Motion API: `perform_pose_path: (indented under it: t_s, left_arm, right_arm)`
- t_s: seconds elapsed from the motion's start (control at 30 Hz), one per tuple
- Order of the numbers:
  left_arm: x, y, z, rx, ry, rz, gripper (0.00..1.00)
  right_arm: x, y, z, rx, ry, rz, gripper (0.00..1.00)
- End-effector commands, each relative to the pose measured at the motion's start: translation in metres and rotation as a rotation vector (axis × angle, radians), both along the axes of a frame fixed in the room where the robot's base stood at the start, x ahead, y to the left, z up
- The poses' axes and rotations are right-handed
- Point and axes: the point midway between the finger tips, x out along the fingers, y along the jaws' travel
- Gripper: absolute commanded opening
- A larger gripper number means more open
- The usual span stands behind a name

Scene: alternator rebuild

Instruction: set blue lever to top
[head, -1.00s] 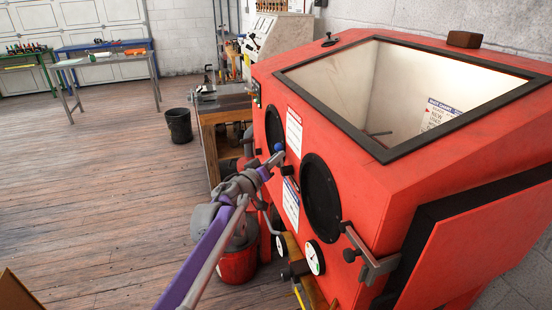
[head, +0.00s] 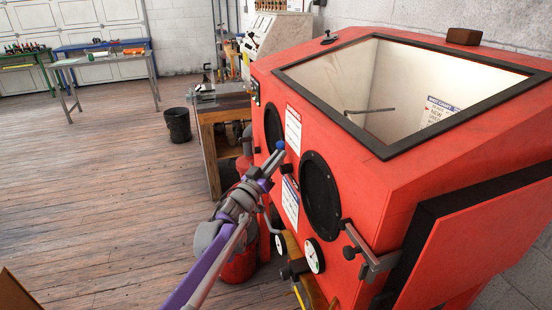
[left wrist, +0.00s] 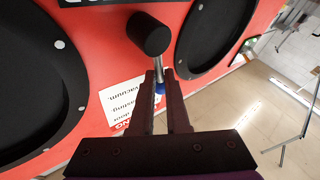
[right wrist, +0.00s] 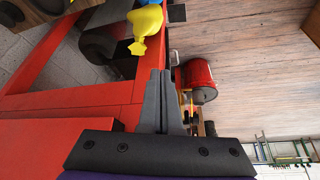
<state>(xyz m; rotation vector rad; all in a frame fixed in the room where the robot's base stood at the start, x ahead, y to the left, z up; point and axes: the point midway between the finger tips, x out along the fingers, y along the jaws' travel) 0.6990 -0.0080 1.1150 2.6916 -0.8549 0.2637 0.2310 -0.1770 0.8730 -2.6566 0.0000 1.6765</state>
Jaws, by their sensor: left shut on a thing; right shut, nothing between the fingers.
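The blue lever's knob (head: 280,145) shows at the front of the red cabinet, between its two round black ports. My left gripper (head: 275,157) is at the knob, with its arm coming up from below. In the left wrist view my left gripper (left wrist: 160,76) is shut on the blue lever (left wrist: 160,88), and the fingers hide much of it. A metal stem runs from there to a round black hub (left wrist: 149,34) on the cabinet face. My right gripper (right wrist: 163,76) is shut and empty, and shows only in the right wrist view.
The red cabinet (head: 400,200) fills the right side, with a gauge (head: 314,256) and a latch (head: 369,258) on its front. A workbench (head: 222,115) and a black bin (head: 177,124) stand beyond it. A yellow object (right wrist: 146,25) is near my right gripper.

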Motion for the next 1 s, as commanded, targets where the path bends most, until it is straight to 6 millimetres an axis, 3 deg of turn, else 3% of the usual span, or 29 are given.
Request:
perform_pose_path:
  t_s: [0.5, 1.0]
  left_arm:
    - [-0.020, -0.005, -0.004, 0.145, -0.470, 0.001, 0.00]
    - [-0.033, -0.010, -0.014, 0.267, -0.838, 0.001, 0.00]
  right_arm:
    - [-0.003, 0.000, -0.018, 0.000, 0.006, 0.000, 0.00]
    - [-0.003, 0.000, -0.024, 0.000, 0.008, 0.000, 0.00]
